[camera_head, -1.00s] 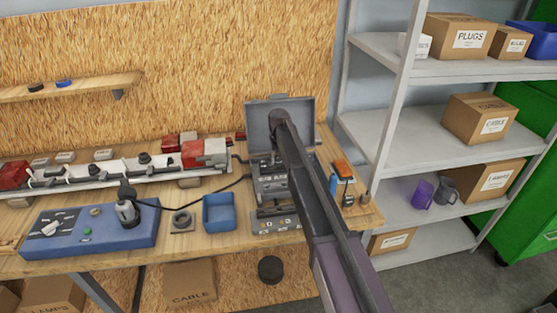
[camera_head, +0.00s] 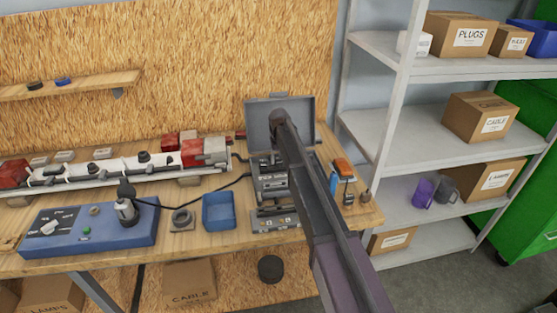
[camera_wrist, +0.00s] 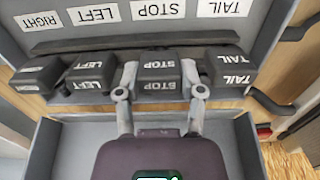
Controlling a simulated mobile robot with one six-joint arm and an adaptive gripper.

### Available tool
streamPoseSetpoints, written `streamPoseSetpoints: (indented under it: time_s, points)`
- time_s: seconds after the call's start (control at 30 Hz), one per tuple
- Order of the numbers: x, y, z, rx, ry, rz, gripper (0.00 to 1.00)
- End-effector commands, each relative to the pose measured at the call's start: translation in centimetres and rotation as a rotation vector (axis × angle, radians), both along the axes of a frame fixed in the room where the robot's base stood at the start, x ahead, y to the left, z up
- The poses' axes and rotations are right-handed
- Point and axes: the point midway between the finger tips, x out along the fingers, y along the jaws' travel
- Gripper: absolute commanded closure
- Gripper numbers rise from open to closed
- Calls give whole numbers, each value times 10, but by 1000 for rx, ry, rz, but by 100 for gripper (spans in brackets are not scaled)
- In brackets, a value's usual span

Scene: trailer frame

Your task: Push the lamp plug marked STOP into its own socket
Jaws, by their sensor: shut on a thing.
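In the wrist view my gripper (camera_wrist: 160,96) is shut on the dark grey plug marked STOP (camera_wrist: 160,68), one finger on each side. The plug is in line with the plugs marked LEFT (camera_wrist: 90,73), TAIL (camera_wrist: 231,70) and RIGHT (camera_wrist: 36,79). It lies in front of the white STOP label (camera_wrist: 158,9) on the grey panel; the lettering looks upside down. Its socket is hidden, and I cannot tell how deep the plug sits. In the head view the open grey case (camera_head: 298,104) is partly covered by my arm.
A blue tray (camera_head: 219,212) and a blue control box (camera_head: 80,238) stand left of the case on the wooden bench. An orange-topped item (camera_head: 343,167) is to its right. A black cable runs from the control box toward the case. Shelves with boxes stand at right.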

Motion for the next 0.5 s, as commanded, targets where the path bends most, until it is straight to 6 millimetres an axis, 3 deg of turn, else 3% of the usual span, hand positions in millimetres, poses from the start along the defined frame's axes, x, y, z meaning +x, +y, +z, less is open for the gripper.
streamPoseSetpoints:
  time_s: [0.37,0.4,0.5]
  points:
    - [0,0,-3,0,0,0,69]
    - [0,0,-3,0,0,0,41]
    - [0,0,-3,0,0,0,11]
